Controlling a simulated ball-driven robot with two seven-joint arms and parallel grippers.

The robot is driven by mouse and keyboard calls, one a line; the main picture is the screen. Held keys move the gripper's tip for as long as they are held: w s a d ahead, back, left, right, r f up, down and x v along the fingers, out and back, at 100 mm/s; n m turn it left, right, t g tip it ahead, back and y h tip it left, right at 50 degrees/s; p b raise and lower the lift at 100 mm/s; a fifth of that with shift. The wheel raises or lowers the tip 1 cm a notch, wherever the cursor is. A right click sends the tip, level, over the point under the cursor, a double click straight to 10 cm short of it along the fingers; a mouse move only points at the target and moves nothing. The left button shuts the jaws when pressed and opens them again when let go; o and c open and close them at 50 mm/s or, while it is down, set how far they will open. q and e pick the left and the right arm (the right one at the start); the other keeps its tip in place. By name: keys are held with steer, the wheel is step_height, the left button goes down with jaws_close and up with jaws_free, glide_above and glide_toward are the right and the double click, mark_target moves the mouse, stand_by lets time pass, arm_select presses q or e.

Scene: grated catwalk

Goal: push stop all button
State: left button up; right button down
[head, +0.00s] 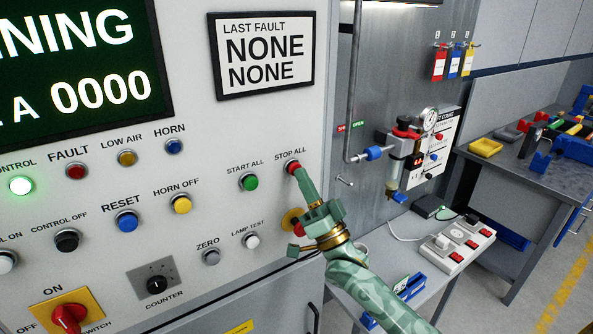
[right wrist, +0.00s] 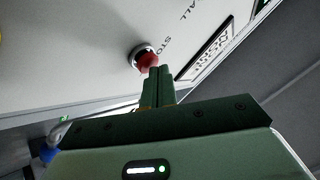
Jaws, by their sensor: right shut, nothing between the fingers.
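The STOP ALL button (head: 292,167) is a red round push button on the grey control panel, right of the green START ALL button (head: 249,182). My right gripper (head: 300,174) is shut and empty, its fingertips at the red button and overlapping its lower right edge in the head view. In the right wrist view, the red STOP ALL button (right wrist: 146,58) sits in a silver ring, and the shut fingertips (right wrist: 158,70) are right in front of it. I cannot tell whether they touch it. My left gripper is not in view.
The panel also carries a HORN OFF button (head: 181,204), a LAMP TEST button (head: 251,240) and a red button on a yellow plate (head: 291,220), partly hidden by my right gripper. A white power strip (head: 456,246) lies on a bench to the right.

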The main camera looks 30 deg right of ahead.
steer(key=shift+w, duration=0.6)
stand_by(0.4)
steer(key=shift+s, duration=0.2)
steer(key=shift+s+p, duration=0.45)
steer(key=shift+s, duration=0.6)
steer(key=s, duration=0.1)
steer(key=s+p, duration=0.1)
steer(key=s, duration=0.1)
steer(key=s+p, duration=0.1)
steer(key=s, duration=0.1)
steer(key=shift+d, duration=0.25)
stand_by(0.5)
